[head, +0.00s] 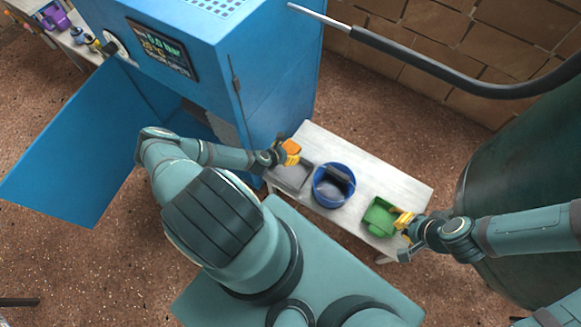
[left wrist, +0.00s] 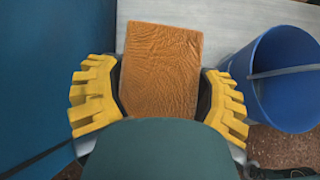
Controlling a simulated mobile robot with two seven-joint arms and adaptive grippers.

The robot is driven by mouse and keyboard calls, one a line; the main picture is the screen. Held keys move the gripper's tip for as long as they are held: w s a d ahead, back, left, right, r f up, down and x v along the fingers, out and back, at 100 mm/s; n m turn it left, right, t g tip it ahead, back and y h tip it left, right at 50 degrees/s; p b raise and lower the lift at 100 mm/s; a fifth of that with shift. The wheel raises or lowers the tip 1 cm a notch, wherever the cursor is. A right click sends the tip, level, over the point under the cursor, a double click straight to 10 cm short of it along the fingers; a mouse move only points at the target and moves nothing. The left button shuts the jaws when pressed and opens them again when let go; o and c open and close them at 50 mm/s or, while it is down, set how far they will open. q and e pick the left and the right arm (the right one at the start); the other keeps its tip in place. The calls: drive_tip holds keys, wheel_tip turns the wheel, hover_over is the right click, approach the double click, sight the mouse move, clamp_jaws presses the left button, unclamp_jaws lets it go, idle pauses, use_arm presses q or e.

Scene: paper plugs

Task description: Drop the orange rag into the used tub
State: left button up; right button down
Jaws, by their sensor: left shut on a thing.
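The orange rag (head: 291,147) is a flat, wrinkled square between the yellow fingers of my left gripper (head: 286,155), which is shut on it. In the left wrist view the rag (left wrist: 160,65) spans the space between the fingers. The rag is over the left end of a pale table, above a shallow grey tray (head: 292,178). A round blue tub (head: 318,194) stands right of the tray, and also shows in the left wrist view (left wrist: 262,85). A green tub (head: 378,222) is farther right. My right gripper (head: 403,220) is at its right side; its opening is unclear. No label marks which is the used tub.
The pale table (head: 385,178) has bare room behind the tubs. A blue cabinet (head: 275,95) with an open door (head: 75,155) stands close to the left of the table. A dark hose (head: 440,80) and a large green tank (head: 520,170) are at right.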

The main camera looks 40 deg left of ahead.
use_arm(q)
wheel_tip(320, 180, down, 6)
drive_tip(key=b, duration=0.3)
drive_tip(key=shift+r+b, duration=0.2)
drive_tip(key=shift+b, duration=0.15)
drive_tip(key=o, duration=1.1)
drive_tip(key=shift+r, duration=0.1)
drive_tip(key=v, duration=1.2)
drive_tip(key=shift+d, duration=0.1)
